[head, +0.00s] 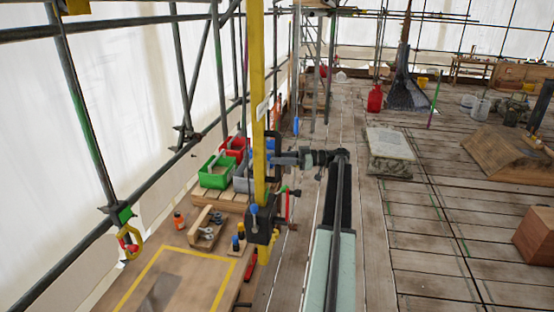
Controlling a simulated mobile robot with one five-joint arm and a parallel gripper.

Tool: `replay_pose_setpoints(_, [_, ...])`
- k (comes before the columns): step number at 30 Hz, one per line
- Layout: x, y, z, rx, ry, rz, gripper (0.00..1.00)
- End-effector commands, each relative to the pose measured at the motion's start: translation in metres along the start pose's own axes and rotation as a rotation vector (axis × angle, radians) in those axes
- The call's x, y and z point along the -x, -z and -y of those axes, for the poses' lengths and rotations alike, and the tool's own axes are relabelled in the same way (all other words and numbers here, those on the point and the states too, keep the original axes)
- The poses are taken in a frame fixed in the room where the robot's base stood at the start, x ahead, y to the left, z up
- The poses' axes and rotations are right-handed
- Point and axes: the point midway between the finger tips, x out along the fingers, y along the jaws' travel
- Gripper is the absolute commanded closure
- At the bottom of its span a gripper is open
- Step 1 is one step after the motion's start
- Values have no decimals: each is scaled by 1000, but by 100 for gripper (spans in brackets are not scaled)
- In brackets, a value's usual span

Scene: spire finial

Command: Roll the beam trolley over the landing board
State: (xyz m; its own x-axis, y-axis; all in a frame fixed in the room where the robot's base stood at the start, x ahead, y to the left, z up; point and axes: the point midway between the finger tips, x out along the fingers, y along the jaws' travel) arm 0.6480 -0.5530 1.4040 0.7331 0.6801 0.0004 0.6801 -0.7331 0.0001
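A long yellow beam (258,80) runs up the picture left of centre. A dark block (261,224) with a blue knob and a red bar beside it sits at its lower end; it may be the beam trolley, but I cannot be sure. The board with a yellow outlined square (205,254) at lower left looks like the landing board. My gripper (274,158) reaches left from my arm to the right side of the yellow beam, above the block in the picture. Whether it touches the beam, and how its fingers stand, is unclear.
Green (215,172) and red (233,146) bins and a wooden tool holder (207,228) stand left of the beam. Scaffold poles (75,110) line the left side. A stone slab (390,146) and a red can (375,98) stand right. Plank floor between is partly clear.

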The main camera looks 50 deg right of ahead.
Motion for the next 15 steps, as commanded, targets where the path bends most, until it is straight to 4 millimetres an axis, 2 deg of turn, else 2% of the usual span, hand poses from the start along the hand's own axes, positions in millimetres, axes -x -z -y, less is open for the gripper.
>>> replay_pose_setpoints(1, [0,0,0,0,0,0,86])
replay_pose_setpoints(3, [0,0,0,0,1,0,100])
replay_pose_setpoints(15, [-1,0,0,0,2,0,100])
